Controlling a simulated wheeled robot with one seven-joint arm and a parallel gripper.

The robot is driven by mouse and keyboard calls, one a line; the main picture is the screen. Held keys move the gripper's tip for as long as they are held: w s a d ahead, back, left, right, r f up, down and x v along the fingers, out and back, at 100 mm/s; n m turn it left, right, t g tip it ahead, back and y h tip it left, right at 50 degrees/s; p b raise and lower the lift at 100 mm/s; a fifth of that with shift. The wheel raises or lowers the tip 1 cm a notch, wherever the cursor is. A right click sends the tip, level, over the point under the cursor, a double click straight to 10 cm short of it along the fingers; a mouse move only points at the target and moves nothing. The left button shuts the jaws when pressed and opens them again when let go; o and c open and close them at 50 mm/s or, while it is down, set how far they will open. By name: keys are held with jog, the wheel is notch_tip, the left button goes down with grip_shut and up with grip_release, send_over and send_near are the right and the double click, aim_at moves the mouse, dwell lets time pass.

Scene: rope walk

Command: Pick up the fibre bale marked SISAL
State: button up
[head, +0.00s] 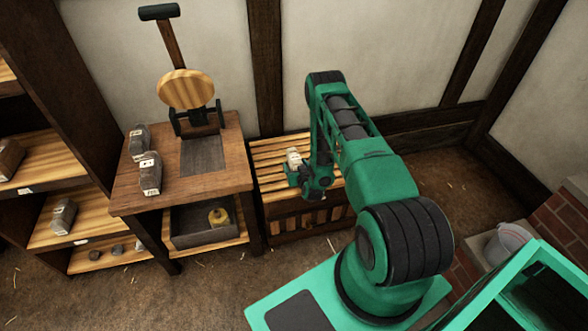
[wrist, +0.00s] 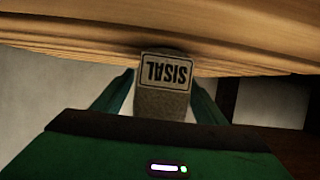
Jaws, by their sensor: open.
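The fibre bale marked SISAL (wrist: 162,104) is a small grey block with a pale, dark-edged label, upside down in the wrist view. In the head view a small pale-topped block (head: 293,157) on the slatted wooden chest (head: 268,150) appears to be this bale, partly hidden by my gripper (head: 291,173). In the wrist view my gripper (wrist: 162,78) is open, with one green finger on each side of the bale. I cannot tell whether the fingers touch it.
More blocks lie on the left shelves (head: 45,170). A bucket (head: 507,243) stands at right. Straw-strewn floor (head: 220,290) lies in front.

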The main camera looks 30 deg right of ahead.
jog(key=shift+w+d+f, duration=0.15)
jog(key=shift+w, duration=0.25)
jog(key=c, duration=1.2)
jog(key=shift+c, duration=0.6)
